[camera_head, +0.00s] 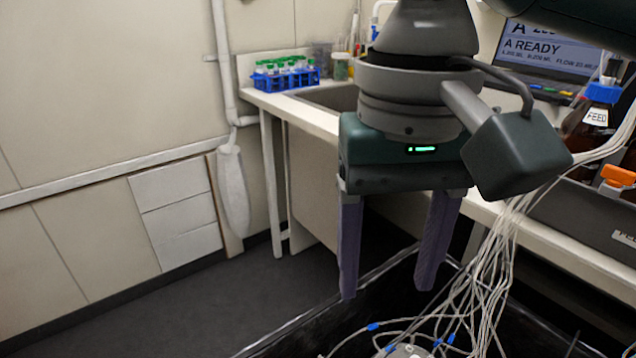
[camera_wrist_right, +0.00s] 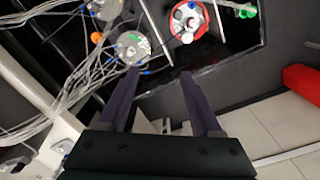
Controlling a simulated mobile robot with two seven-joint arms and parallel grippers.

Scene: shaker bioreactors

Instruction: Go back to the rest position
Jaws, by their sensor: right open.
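My right gripper (camera_head: 390,285) hangs in the middle of the head view, fingers pointing down and spread apart. Nothing is between the fingers. In the right wrist view the same gripper (camera_wrist_right: 158,75) is open and empty, with the black shaker tray (camera_wrist_right: 162,82) beyond its fingertips. In the head view the fingers are in front of the tray (camera_head: 300,335), whose near part is cut off by the lower edge. My left gripper is not in view.
Several pale tubes (camera_head: 497,275) hang beside the right gripper. Vessel tops (camera_wrist_right: 130,46) and a red-rimmed vessel (camera_wrist_right: 187,20) show beyond the fingers. The bench carries a blue tube rack (camera_head: 286,78), a feed bottle (camera_head: 590,122) and a screen (camera_head: 548,50). The floor (camera_head: 190,300) at left is clear.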

